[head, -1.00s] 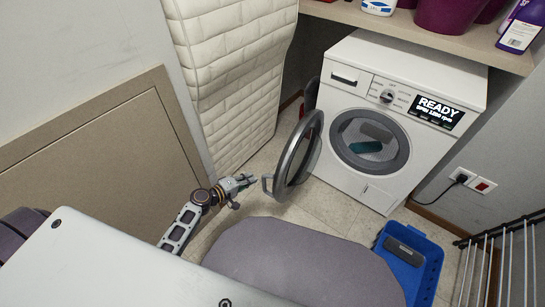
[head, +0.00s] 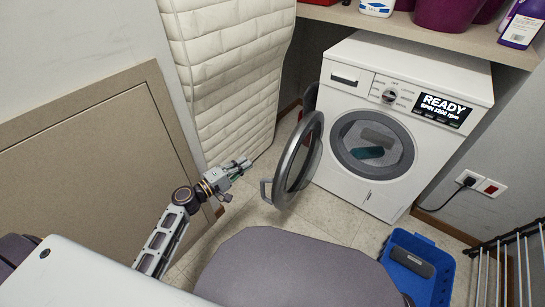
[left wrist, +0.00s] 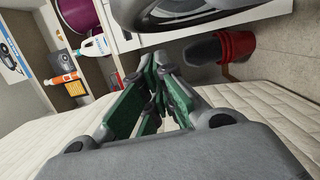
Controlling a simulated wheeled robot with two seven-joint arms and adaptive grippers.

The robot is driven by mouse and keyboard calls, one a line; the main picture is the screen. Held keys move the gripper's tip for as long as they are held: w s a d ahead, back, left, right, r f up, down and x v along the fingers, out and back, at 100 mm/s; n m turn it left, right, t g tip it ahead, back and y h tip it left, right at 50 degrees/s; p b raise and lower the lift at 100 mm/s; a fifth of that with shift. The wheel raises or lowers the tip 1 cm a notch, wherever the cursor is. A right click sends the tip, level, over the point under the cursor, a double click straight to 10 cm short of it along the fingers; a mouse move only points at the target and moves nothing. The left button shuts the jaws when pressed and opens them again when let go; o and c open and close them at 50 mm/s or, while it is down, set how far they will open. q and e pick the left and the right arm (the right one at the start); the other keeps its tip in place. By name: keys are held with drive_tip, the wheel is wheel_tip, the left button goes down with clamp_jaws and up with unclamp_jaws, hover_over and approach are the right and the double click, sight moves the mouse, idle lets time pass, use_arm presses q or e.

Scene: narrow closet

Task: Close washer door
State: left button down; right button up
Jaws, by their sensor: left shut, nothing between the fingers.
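The white washer (head: 395,120) stands at the back right with its display lit. Its round door (head: 299,160) is swung wide open toward the left, with a grey handle (head: 266,191) on its near edge. Inside the drum opening (head: 371,146) lie a dark grey item and a teal item. My left gripper (head: 245,163) is shut and empty, to the left of the door and apart from it, near the padded panel. In the left wrist view my left gripper's green-padded fingers (left wrist: 150,112) are close together. My right gripper is not in view.
A white quilted mattress (head: 225,75) leans on the left wall beside my left gripper. A blue basket (head: 418,268) with a grey item stands on the floor at right, near a drying rack (head: 505,270). A red bucket (left wrist: 237,45) shows in the left wrist view.

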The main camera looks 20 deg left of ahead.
use_arm(q)
drive_tip(key=shift+w, duration=0.1)
drive_tip(key=w+d+b, duration=0.1)
drive_tip(key=w+d, duration=0.6)
drive_tip(key=d, duration=0.2)
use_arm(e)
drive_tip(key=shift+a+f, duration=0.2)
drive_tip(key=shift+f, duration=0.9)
use_arm(q)
drive_tip(key=shift+d+r, duration=0.1)
